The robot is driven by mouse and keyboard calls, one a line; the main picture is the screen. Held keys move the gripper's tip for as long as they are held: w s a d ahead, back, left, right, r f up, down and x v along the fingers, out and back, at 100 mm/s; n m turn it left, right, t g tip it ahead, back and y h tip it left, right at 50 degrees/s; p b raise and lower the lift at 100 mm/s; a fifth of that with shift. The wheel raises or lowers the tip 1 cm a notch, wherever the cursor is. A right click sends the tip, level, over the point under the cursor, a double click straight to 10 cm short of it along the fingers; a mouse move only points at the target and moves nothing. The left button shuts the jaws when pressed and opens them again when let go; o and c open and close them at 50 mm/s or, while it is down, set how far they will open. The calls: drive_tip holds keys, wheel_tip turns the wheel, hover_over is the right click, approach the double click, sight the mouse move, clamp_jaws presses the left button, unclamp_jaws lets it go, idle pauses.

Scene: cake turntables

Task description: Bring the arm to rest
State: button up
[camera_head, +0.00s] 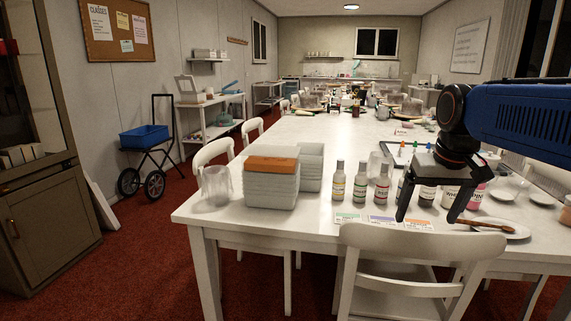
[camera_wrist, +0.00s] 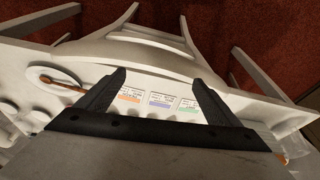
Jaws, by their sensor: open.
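My gripper (camera_head: 429,216) hangs at the right of the head view, its two dark fingers pointing down and spread apart. It is above the near edge of the white table (camera_head: 315,218), over bottles and jars. In the wrist view, my gripper (camera_wrist: 152,90) shows both fingers apart with nothing between them but the table and three small printed cards (camera_wrist: 161,102). My blue arm link enters from the right edge of the head view. The rest of the arm is out of view.
A white chair (camera_head: 420,246) stands at the near edge below my gripper. Bottles (camera_head: 360,183) and a plate with a brown utensil (camera_head: 497,227) flank it. Stacked white tubs (camera_head: 272,188) and a clear container (camera_head: 215,186) stand left. Red carpet is free at the front left.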

drive_tip(key=s+a+f+n+t, duration=0.1)
drive_tip(key=s+a+f, duration=0.2)
drive_tip(key=s+f, duration=1.2)
drive_tip(key=s, duration=0.3)
drive_tip(key=shift+a+f+t, duration=0.2)
drive_tip(key=shift+f+t, duration=0.1)
